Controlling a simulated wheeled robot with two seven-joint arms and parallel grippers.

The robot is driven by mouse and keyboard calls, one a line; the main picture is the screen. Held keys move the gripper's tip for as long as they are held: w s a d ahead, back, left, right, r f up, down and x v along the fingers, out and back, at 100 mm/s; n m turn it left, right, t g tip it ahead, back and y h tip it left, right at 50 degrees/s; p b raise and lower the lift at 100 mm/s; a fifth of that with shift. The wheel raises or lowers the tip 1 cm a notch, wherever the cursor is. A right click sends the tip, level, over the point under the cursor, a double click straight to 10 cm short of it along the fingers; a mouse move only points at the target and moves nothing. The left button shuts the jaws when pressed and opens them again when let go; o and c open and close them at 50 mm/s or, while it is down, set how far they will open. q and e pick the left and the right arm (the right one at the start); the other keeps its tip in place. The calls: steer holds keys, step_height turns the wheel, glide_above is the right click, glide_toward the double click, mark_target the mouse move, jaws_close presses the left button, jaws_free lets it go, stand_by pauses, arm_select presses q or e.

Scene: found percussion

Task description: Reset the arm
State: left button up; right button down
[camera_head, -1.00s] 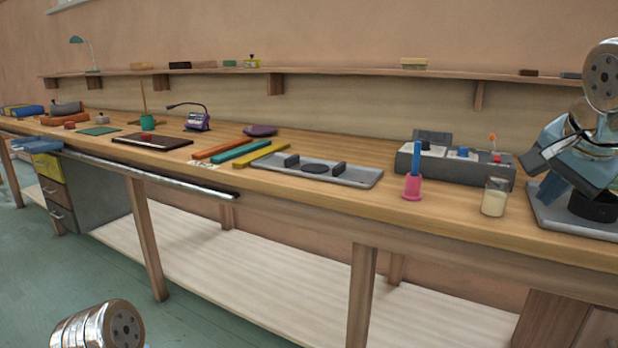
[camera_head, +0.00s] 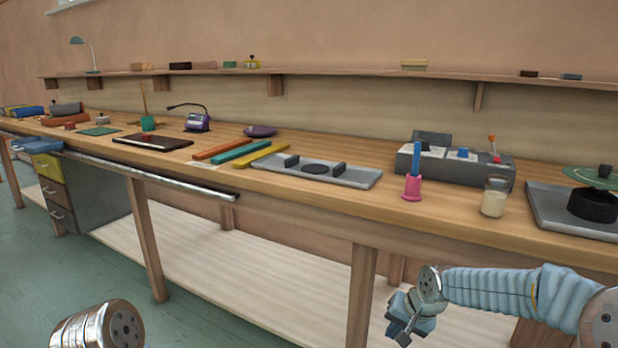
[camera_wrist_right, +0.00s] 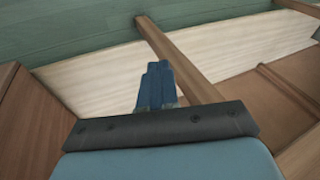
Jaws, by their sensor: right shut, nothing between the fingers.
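My right arm comes in from the lower right in the head view. Its gripper (camera_head: 405,325) hangs in front of the bench, below the worktop edge, pointing down and to the left. It is shut and empty. In the right wrist view its blue fingers (camera_wrist_right: 157,85) are together, with the bench's lower shelf and the floor beyond them. Of my left arm only a silver link shows at the lower left of the head view; the left gripper is out of view.
The long wooden bench (camera_head: 330,218) carries a grey tray (camera_head: 345,177), a pink holder (camera_head: 412,190) with a blue stick, a jar (camera_head: 494,198), a grey box (camera_head: 455,168) and a grey plate (camera_head: 545,208) with a black round base and green disc. A bench leg (camera_head: 362,285) stands near my right gripper.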

steer(key=s+a+f+n+g+y, duration=0.1)
steer(key=s+a+f, duration=0.15)
steer(key=f, duration=0.35)
steer(key=s+a+f, duration=0.2)
steer(key=s+f, duration=0.1)
steer(key=f, duration=0.3)
steer(key=s+a+f+n+g, duration=0.1)
steer(key=s+a+f, duration=0.1)
steer(key=s+f, duration=0.6)
steer(key=s+a+f+n+g, duration=0.1)
steer(key=s+a+f, duration=0.1)
steer(key=s+f, duration=0.5)
steer(key=s, duration=0.5)
steer(key=shift+s+a+f, duration=0.3)
steer(key=shift+s+f, duration=0.05)
steer(key=shift+f, duration=0.05)
